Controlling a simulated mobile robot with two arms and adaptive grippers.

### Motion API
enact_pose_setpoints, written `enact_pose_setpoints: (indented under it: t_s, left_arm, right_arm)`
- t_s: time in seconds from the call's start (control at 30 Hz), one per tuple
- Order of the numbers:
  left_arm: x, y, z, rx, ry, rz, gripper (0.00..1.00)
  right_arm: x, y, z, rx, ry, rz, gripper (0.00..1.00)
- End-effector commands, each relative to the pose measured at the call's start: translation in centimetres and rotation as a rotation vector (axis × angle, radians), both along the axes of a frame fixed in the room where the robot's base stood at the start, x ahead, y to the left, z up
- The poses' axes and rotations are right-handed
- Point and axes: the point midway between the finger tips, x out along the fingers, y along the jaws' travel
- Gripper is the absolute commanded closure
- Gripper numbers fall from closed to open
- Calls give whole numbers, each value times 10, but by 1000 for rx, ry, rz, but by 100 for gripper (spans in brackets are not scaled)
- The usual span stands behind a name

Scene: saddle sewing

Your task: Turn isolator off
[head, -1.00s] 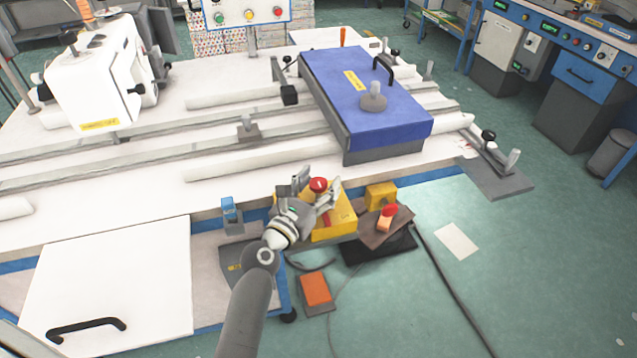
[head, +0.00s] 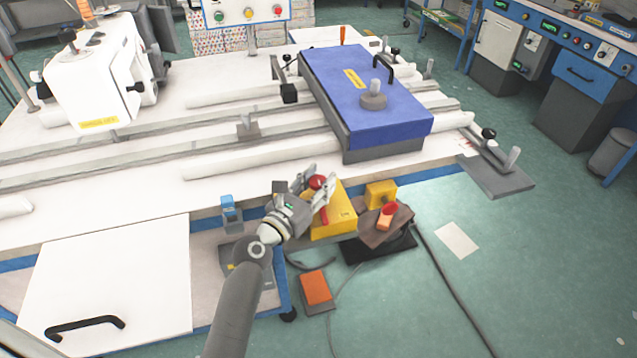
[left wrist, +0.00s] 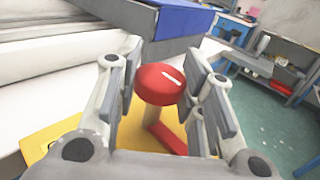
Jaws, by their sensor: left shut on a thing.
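The isolator is a yellow box (head: 343,224) at the front edge of the white table, with a round red knob (head: 317,182) on top and a red bar below the knob. My left gripper (head: 318,185) reaches in from the lower left and is shut on the red knob. In the left wrist view the red knob (left wrist: 160,84) with a white line on its face sits between the two fingers. The red bar (left wrist: 166,138) lies under it against the yellow surface (left wrist: 45,140). My right gripper is not in view.
A smaller yellow box (head: 380,193) and a red-orange switch (head: 386,215) are just right of the isolator. An orange pedal (head: 317,288) is on the floor below. A blue block (head: 365,100) lies on the table behind. Open green floor is at the right.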

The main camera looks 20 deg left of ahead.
Motion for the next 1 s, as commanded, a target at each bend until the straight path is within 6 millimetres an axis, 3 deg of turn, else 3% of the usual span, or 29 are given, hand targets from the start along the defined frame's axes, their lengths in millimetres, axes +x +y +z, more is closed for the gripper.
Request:
enact_pose_setpoints:
  t_s: [0.27,0.63,0.67,0.8,1.0]
  left_arm:
    - [0,0,-1,2,-1,-167,100]
    - [0,-1,1,0,-1,-186,100]
    - [0,-1,1,0,-1,-186,60]
    - [0,-1,1,0,-1,-186,43]
    - [0,-1,1,1,-1,-186,42]
  right_arm:
    - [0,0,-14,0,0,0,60]
    - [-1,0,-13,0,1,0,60]
    - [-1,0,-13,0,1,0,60]
    - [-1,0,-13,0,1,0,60]
    - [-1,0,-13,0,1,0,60]
